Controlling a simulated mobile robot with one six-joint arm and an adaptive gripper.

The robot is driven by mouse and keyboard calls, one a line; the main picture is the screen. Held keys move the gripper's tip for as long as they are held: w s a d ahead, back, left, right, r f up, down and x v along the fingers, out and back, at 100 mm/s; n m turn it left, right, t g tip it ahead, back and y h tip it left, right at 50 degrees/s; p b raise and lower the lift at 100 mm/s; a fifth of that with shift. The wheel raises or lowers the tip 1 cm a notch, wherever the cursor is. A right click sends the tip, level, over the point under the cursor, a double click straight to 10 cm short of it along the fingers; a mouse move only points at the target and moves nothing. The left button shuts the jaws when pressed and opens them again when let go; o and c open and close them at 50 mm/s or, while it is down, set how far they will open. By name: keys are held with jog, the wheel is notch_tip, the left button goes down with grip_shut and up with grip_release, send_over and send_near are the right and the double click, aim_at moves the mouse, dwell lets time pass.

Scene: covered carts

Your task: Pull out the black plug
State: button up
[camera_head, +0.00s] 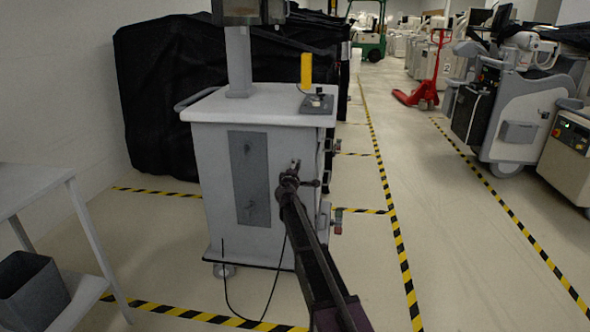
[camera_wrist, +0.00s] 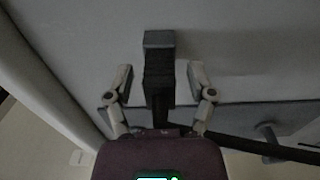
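The black plug (camera_wrist: 159,88) shows in the wrist view as a dark upright block with a grey end, against the pale face of the cart (camera_head: 215,165). My gripper (camera_wrist: 160,74) has one finger on each side of the plug, with a visible gap on both sides. It is open and not gripping the plug. In the head view my gripper (camera_head: 295,168) is in front of the cart's right part. There the plug cannot be told apart from my gripper. A black cable (camera_head: 283,262) hangs below my gripper and loops along the floor.
A grey panel (camera_head: 238,180) with small fittings is on the cart's front. A grey table (camera_head: 35,185) and a dark bin (camera_head: 32,290) stand at left. A black-covered cart (camera_head: 165,95) is behind. The aisle at right is clear up to the red pallet jack (camera_head: 425,92).

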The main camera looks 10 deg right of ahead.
grip_shut()
jog(key=shift+s, duration=0.15)
jog(key=shift+s+a, duration=0.2)
jog(key=shift+s, duration=0.25)
jog(key=shift+s+a, duration=0.2)
jog(key=shift+s, duration=0.45)
jog(key=shift+v, duration=1.4)
jog(key=shift+s, duration=0.25)
